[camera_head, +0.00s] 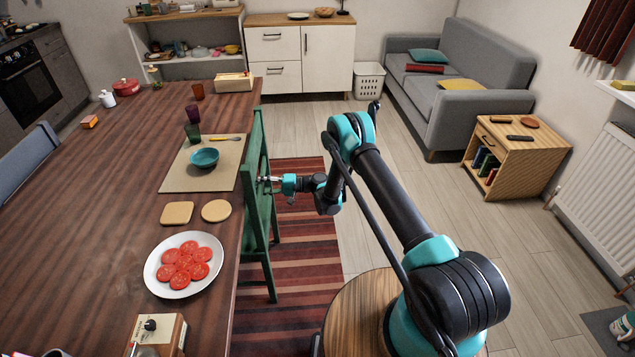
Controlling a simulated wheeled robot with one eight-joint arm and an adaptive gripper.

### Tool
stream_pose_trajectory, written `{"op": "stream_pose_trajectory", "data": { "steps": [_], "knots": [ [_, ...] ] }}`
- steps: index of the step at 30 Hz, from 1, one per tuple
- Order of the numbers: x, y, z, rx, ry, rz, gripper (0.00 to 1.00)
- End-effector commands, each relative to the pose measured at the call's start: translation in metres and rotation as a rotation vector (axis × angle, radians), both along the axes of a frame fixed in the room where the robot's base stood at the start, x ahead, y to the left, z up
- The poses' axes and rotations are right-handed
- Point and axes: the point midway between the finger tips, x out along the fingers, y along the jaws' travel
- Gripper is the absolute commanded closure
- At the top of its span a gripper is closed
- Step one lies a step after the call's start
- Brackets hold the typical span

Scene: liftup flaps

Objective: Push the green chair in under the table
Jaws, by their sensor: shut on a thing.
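The green chair (262,215) stands upright at the right long side of the dark wooden table (110,230). Its backrest is close to the table's edge, and its seat is mostly hidden by the backrest and tabletop. My gripper (265,180) reaches in from the right and is shut on the chair's backrest. The fingertips are small in the view and partly merge with the green slats.
On the table near the chair are a placemat (170,178) with a teal bowl (204,158), and a plate of tomato slices (184,290). A striped rug (305,250) lies under the chair. Open floor lies toward the grey sofa (450,95).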

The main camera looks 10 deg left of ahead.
Motion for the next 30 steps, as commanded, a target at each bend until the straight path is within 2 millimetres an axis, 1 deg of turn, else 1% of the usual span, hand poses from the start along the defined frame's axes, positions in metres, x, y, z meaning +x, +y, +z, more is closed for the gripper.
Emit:
{"op": "stream_pose_trajectory", "data": {
  "steps": [5, 6, 14, 28, 30],
  "knots": [
    [-0.0025, -0.0006, -0.0004, 0.0, 0.0, 0.006, 1.0],
    [-0.0025, -0.0007, -0.0004, 0.0, 0.0, 0.006, 0.64],
    [-0.0013, -0.001, 0.0001, 0.001, 0.0, 0.003, 0.32],
    [-0.0003, -0.0013, 0.0004, 0.001, 0.0, 0.001, 0.31],
    [0.0004, -0.004, 0.0004, 0.001, 0.0, 0.0, 0.31]
  ]
}}
